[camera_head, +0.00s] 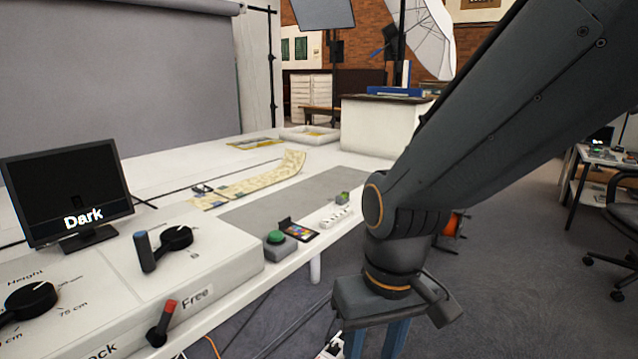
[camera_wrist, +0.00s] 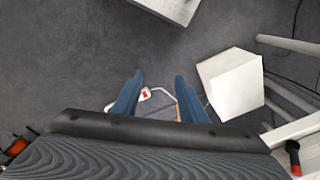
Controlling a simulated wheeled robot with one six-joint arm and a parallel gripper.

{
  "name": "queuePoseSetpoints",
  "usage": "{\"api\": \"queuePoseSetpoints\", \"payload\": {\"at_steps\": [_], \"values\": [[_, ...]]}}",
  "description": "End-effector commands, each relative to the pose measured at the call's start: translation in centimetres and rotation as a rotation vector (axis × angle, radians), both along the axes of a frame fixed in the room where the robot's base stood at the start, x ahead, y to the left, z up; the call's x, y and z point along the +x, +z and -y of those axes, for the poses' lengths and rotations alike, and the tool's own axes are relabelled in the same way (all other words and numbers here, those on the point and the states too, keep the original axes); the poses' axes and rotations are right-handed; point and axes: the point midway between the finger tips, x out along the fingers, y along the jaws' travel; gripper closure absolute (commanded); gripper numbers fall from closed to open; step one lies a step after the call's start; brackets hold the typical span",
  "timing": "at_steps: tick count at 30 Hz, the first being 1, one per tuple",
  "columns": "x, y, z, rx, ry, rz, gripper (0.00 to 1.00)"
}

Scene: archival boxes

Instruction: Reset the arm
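My gripper (camera_wrist: 159,78) shows in the wrist view with its two blue fingers well apart. Nothing is held between them, and grey carpet shows in the gap. In the head view my gripper (camera_head: 376,342) hangs fingers-down beside the front edge of the white table, off the tabletop; its fingertips are cut off by the lower picture edge. My dark arm reaches down to it from the upper right.
The white table (camera_head: 340,178) carries a "Dark" monitor (camera_head: 72,190), a control panel (camera_head: 105,285) with knobs, a green button (camera_head: 276,238) and a yellowish map strip (camera_head: 262,180). A white block (camera_wrist: 231,83) is right of the fingers. Carpet (camera_head: 525,270) is open at right.

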Motion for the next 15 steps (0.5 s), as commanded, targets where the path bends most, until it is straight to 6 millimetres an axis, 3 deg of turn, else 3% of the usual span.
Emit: {"api": "queuePoseSetpoints", "payload": {"at_steps": [1,15], "values": [[-0.2,1.8,0.8,-0.005,-0.023,-0.003,0.61],[-1.1,10.2,7.4,-0.042,-0.192,-0.021,0.61]]}}
